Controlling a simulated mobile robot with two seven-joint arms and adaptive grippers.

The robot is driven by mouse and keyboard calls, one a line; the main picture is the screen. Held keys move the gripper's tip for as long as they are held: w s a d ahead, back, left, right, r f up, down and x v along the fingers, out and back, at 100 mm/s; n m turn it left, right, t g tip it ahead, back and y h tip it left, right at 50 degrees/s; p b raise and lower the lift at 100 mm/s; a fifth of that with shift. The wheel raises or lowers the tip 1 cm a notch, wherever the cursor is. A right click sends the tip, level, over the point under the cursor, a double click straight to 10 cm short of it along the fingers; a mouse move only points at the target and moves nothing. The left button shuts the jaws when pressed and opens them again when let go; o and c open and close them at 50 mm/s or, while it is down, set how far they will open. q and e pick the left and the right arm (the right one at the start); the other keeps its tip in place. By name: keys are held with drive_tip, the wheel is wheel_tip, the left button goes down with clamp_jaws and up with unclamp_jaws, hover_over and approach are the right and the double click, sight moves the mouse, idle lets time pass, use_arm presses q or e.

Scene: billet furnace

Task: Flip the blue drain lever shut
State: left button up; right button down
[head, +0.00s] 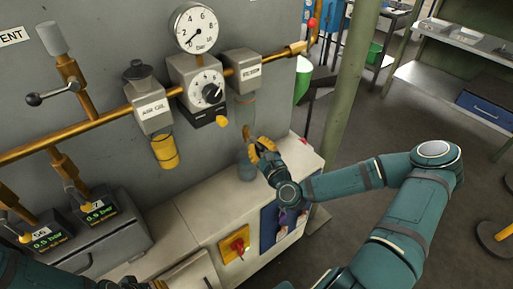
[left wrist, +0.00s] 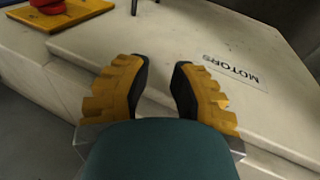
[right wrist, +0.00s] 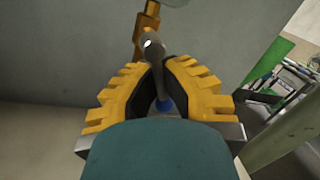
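The drain lever shows in the right wrist view as a grey rod (right wrist: 156,66) with a blue end (right wrist: 165,105), hanging below a brass pipe piece. My right gripper (right wrist: 158,75) has its yellow, dark-padded fingers close together on either side of the rod, and looks shut on it. In the head view my right gripper (head: 260,147) is under the clear bowl (head: 242,107) at the right end of the brass line, and mostly hides the lever. My left gripper (left wrist: 161,70) is open and empty above the pale ledge, near the MOTORS label (left wrist: 236,73).
A pressure gauge (head: 198,28), regulator (head: 197,82) and lubricator (head: 148,100) sit on the brass line above the ledge. A red rotary switch (head: 238,246) is on the cabinet front. A green post (head: 347,90) stands right of the cabinet.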

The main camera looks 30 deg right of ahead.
drive_tip(key=n, duration=0.2)
drive_tip(key=d+n, duration=0.1)
drive_tip(key=n, duration=0.2)
drive_tip(key=r+n+t+y, duration=0.1)
drive_tip(key=n, duration=0.1)
drive_tip(key=shift+d+r, duration=0.1)
drive_tip(key=shift+d, duration=0.1)
drive_tip(key=n, duration=0.2)
drive_tip(key=r+n+y, duration=0.1)
drive_tip(key=n, duration=0.2)
drive_tip(key=n+y, duration=0.1)
drive_tip(key=n, duration=0.1)
drive_tip(key=shift+w+d+r, duration=0.1)
drive_tip(key=shift+d+r, duration=0.05)
drive_tip(key=shift+r, duration=0.15)
drive_tip(key=shift+n, duration=0.4)
drive_tip(key=c, duration=1.1)
unclamp_jaws()
drive_tip(key=s, duration=0.4)
drive_tip(key=s+f, duration=0.1)
drive_tip(key=s, duration=0.3)
drive_tip(key=s+d+f, duration=0.1)
drive_tip(key=s, duration=0.3)
drive_tip(key=shift+f, duration=0.15)
drive_tip(key=shift+w, duration=0.1)
